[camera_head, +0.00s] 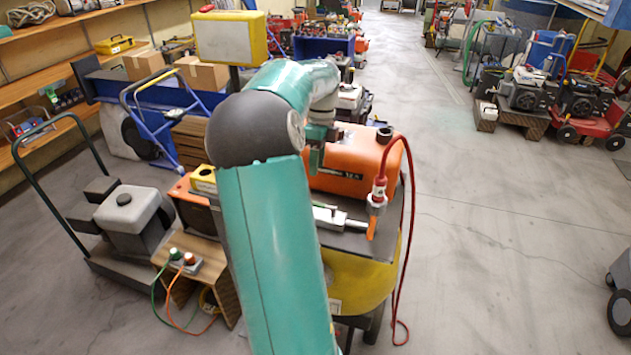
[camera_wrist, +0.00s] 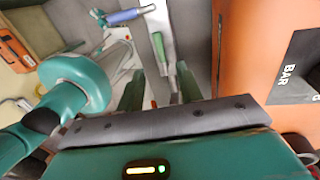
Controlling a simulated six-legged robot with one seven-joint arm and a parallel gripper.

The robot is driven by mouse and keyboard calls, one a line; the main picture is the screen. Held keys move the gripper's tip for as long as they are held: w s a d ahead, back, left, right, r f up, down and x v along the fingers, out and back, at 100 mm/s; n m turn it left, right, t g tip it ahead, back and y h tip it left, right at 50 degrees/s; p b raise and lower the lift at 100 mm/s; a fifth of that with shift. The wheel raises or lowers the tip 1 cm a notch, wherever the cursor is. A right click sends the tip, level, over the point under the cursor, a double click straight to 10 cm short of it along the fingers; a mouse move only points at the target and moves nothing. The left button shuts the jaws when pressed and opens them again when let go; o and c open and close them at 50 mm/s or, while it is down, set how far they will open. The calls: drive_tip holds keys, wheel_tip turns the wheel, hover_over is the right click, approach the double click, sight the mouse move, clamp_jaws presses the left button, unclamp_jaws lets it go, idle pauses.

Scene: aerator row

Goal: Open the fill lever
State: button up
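My gripper (camera_head: 317,155) hangs beside the orange tank (camera_head: 355,160), partly hidden by my own arm. In the wrist view its two dark green fingers stand apart with a gap between them (camera_wrist: 158,84), and nothing is clamped there. Beyond the fingers are silver metal parts, with a blue-sleeved lever (camera_wrist: 125,16) at the upper left and a green-sleeved piece (camera_wrist: 160,52) in line with the gap. In the head view an orange lever (camera_head: 372,228) hangs below a red hose fitting (camera_head: 379,190). I cannot tell which of these is the fill lever.
A red hose (camera_head: 411,210) loops down the right side of the yellow machine (camera_head: 358,283). A grey cart (camera_head: 130,215) and a small wooden stand (camera_head: 228,285) are at the left.

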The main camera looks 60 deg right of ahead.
drive_tip(key=shift+d+r, duration=0.2)
drive_tip(key=shift+r, duration=0.75)
drive_tip(key=shift+d+r, duration=0.15)
drive_tip(key=shift+r, duration=0.75)
